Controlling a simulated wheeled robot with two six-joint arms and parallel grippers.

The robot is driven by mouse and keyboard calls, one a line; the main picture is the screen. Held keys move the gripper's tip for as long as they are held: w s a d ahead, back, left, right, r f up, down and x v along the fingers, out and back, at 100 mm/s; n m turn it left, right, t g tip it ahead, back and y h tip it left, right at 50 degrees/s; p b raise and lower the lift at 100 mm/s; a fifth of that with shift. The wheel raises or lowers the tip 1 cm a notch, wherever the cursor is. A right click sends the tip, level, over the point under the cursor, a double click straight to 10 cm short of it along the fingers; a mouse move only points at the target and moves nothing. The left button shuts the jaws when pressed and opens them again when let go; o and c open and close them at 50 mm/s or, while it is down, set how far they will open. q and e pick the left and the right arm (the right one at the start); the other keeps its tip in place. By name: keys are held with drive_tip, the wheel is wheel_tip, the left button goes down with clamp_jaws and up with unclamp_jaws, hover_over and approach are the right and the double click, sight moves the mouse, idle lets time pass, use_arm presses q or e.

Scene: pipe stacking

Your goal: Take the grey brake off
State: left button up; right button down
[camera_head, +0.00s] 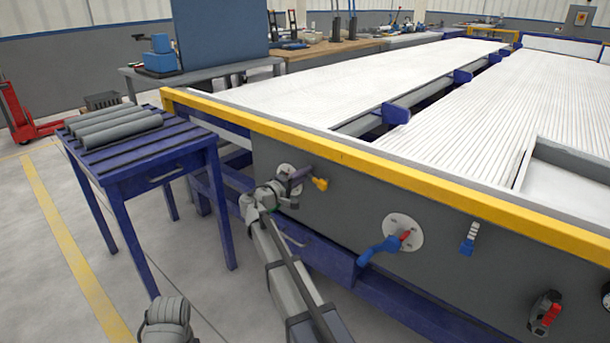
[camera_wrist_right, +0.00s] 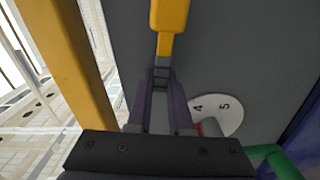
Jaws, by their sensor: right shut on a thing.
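A lever with a yellow handle and a short grey stem (camera_wrist_right: 164,45) sits on the dark grey side panel of the large table; its yellow handle shows in the head view (camera_head: 320,184). My right gripper (camera_head: 303,178) is at this lever. In the right wrist view, the fingers of my right gripper (camera_wrist_right: 161,92) are shut on the grey stem, with the yellow handle sticking out beyond the tips. I see no separate thing plainly marked as a grey brake. My left gripper is not in view.
A white numbered dial (camera_wrist_right: 222,113) lies close beside my right fingers. A blue bench (camera_head: 165,165) with grey pipes (camera_head: 118,128) stands left.

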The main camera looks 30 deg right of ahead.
drive_tip(key=c, duration=0.8)
unclamp_jaws()
drive_tip(key=shift+v, duration=3.9)
drive_tip(key=shift+f, duration=0.1)
